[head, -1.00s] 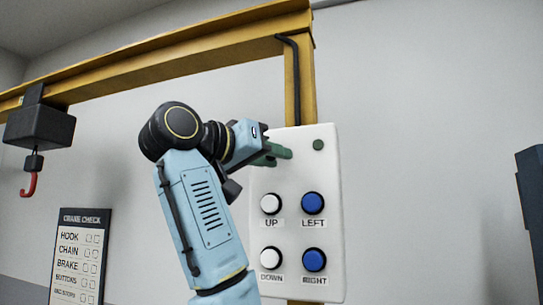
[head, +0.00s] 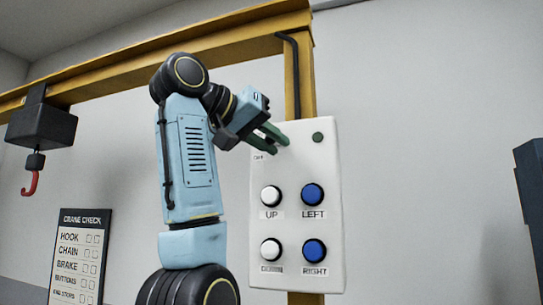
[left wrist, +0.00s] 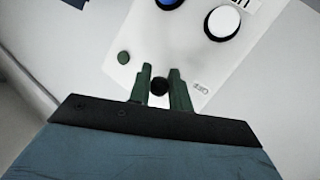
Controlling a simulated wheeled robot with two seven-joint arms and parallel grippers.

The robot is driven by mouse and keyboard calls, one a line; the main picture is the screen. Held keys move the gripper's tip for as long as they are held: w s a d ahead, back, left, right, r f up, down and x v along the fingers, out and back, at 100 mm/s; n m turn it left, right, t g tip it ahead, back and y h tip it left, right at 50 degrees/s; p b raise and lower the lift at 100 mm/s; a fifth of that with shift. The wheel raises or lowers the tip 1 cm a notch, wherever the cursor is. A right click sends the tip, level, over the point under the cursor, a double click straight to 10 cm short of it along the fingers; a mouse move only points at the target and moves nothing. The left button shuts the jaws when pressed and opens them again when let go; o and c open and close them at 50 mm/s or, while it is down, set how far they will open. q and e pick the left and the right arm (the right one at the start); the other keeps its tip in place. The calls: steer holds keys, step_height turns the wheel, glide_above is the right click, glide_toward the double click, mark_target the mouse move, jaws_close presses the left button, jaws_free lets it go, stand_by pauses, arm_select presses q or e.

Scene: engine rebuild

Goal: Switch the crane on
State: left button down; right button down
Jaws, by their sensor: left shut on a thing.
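The white crane control panel (head: 293,225) hangs on the yellow post. My left gripper (head: 282,138) is at its upper left, with green fingers angled down to the right. In the left wrist view my left gripper (left wrist: 160,70) has its fingers on either side of a small dark round knob (left wrist: 159,86) and is shut on it. The fingers hide the knob in the head view. A small label (head: 258,156) lies beside it, too small to read surely. A dark green lamp (head: 318,137) sits at the panel's upper right. My right gripper is not in view.
White UP (head: 271,196) and DOWN (head: 271,250) buttons and blue LEFT (head: 313,195) and RIGHT (head: 314,251) buttons are below. A yellow beam (head: 150,60) carries the hoist (head: 40,125) with a red hook (head: 30,183). A CRANE CHECK board (head: 80,255) stands lower left.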

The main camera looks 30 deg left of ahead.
arm_select(q)
steer(key=shift+s+a+r, duration=0.1)
steer(key=shift+s+r, duration=0.05)
steer(key=shift+r+n+g+b, duration=0.3)
steer(key=shift+r+n+g, duration=0.15)
steer(key=shift+g, duration=0.45)
steer(key=shift+r+g+p, duration=0.45)
steer(key=shift+g, duration=0.35)
steer(key=shift+r+n+g+p, duration=0.35)
steer(key=shift+n+g+p, duration=0.1)
steer(key=shift+g+p, duration=0.25)
steer(key=shift+w, duration=0.2)
steer(key=c, duration=1.3)
jaws_free()
